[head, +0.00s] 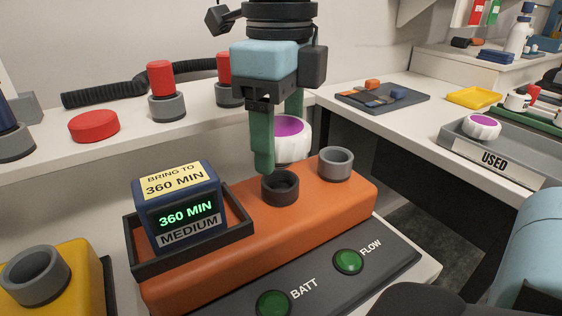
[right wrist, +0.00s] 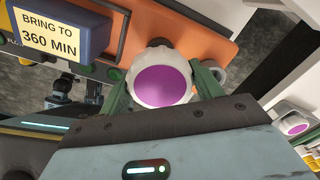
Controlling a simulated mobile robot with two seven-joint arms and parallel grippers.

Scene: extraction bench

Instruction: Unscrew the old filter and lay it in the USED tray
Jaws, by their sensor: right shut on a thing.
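My right gripper (head: 277,140) has its green fingers shut on a white ribbed filter (head: 292,139) with a purple face. In the head view the near finger hides part of this filter. In the right wrist view the held filter (right wrist: 163,84) sits between both fingers. It appears clear of the orange unit (head: 220,237), whose dark socket (head: 280,189) looks empty below the gripper. The grey USED tray (head: 530,166) is at the right. A second white filter with a purple face (head: 482,127) is in it. My left gripper is not in view.
A grey ring socket (head: 335,163) and a display box (head: 176,207) reading 360 MIN stand on the orange unit. Red-topped cylinders (head: 162,80) stand on the back ledge. A dark mat (head: 383,97) and a yellow tray (head: 474,97) lie on the right bench, across a gap.

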